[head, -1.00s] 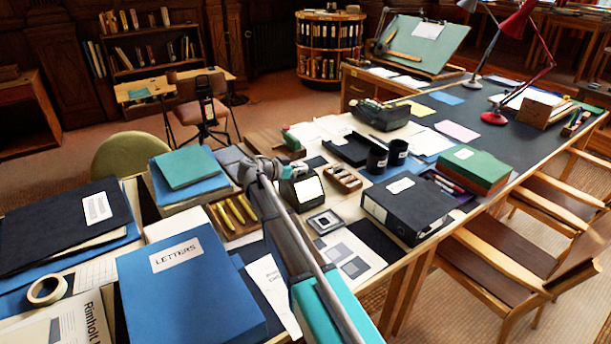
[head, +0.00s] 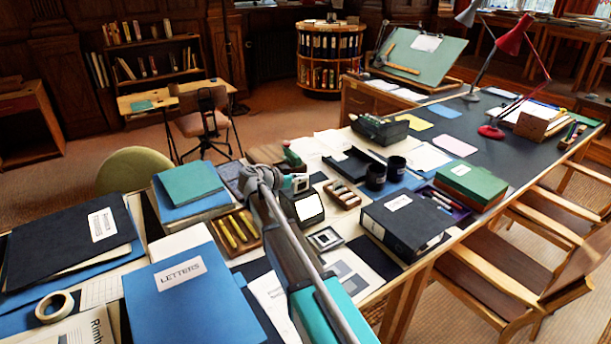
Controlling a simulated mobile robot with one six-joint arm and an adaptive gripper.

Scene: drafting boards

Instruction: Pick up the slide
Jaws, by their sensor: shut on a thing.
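The slide (head: 301,184) appears as a small pale square with a darker centre at the tip of my arm. My gripper (head: 291,184) is small and partly hidden by my own wrist and arm links. It is shut on the slide and appears to hold it above the table, just behind the black box with a bright white face (head: 308,207). The fingertips are too small to make out clearly.
A grey-framed square (head: 325,239) lies beside the black box. A wooden tray (head: 239,250) of yellow pieces is left of my arm. A wooden rack (head: 342,195), black box file (head: 405,226) and blue LETTERS folder (head: 185,300) crowd the table.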

